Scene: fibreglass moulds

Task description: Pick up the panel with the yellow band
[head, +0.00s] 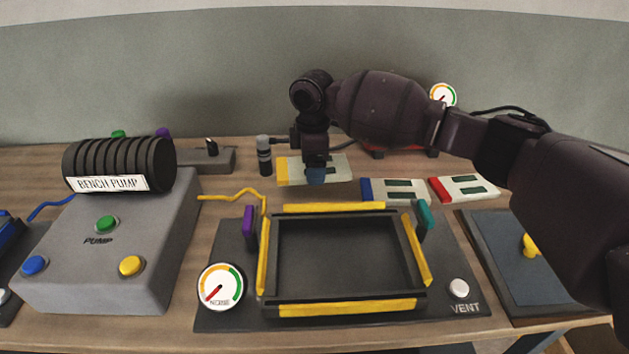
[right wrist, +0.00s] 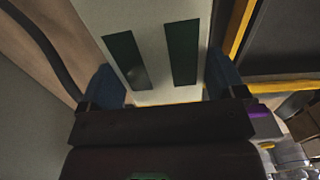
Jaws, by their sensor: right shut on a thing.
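The panel with the yellow band (head: 341,171) is pale, with the yellow band along its left end, behind the black mould frame. My right gripper (head: 316,174) points down over it and is shut on it. In the right wrist view the panel (right wrist: 155,50) shows two dark green strips and lies between the blue fingers of the gripper (right wrist: 163,86). The yellow band is mostly hidden there. I cannot tell whether the panel touches the table. My left gripper is not in view.
A blue-banded panel (head: 394,196) and a red-banded panel (head: 464,194) lie to the right. The mould frame (head: 345,258) with yellow edges is in front. The bench pump (head: 110,240) stands left, and a dark bottle (head: 264,160) stands just left of the held panel.

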